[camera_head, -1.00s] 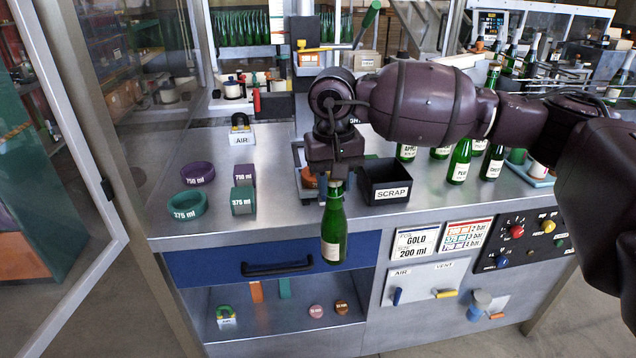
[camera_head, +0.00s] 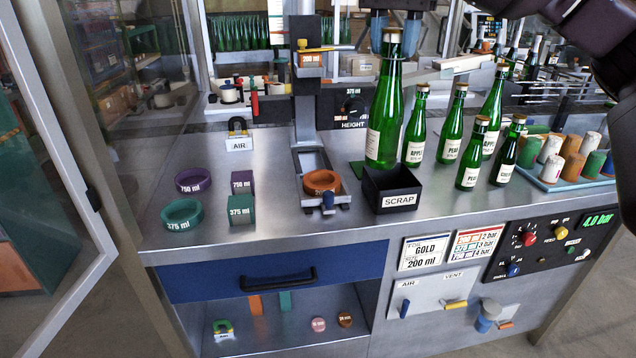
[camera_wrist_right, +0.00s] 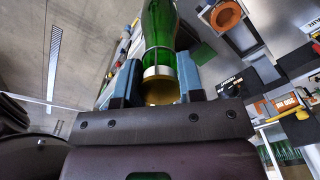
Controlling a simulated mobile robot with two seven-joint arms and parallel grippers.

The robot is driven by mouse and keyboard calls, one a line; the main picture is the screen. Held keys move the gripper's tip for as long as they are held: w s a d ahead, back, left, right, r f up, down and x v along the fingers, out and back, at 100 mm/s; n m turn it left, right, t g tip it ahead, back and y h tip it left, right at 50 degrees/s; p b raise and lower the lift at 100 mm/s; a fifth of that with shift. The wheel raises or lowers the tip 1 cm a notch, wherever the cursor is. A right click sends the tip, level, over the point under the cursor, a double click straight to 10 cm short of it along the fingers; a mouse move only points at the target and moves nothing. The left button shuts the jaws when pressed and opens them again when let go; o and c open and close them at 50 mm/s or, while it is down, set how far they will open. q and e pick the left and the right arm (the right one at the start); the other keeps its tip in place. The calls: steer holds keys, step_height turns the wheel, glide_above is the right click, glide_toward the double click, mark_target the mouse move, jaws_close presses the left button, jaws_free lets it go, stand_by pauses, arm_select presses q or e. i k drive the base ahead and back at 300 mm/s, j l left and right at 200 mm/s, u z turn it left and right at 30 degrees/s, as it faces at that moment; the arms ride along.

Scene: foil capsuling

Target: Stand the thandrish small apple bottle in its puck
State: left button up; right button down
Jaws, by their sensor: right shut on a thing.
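My right gripper (camera_head: 388,32) is at the top of the head view, shut on the neck of a green bottle (camera_head: 385,115) with a gold cap. The bottle hangs upright, neck up, appearing above and behind the scrap bin; part of its label shows, but no readable name. In the right wrist view, the blue fingertips (camera_wrist_right: 158,88) sit either side of the neck, and the green glass (camera_wrist_right: 160,30) extends away. An orange ring-shaped puck (camera_head: 321,182) sits on the slide under the capping column, left of the bottle. It also shows in the wrist view (camera_wrist_right: 226,15). My left gripper is out of view.
A black SCRAP bin (camera_head: 390,192) stands right of the slide. Purple (camera_head: 194,180) and green (camera_head: 182,214) rings lie at left. The column (camera_head: 304,90) rises behind the puck.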

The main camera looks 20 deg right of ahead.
mark_target(322, 183)
steer(key=i, duration=0.85)
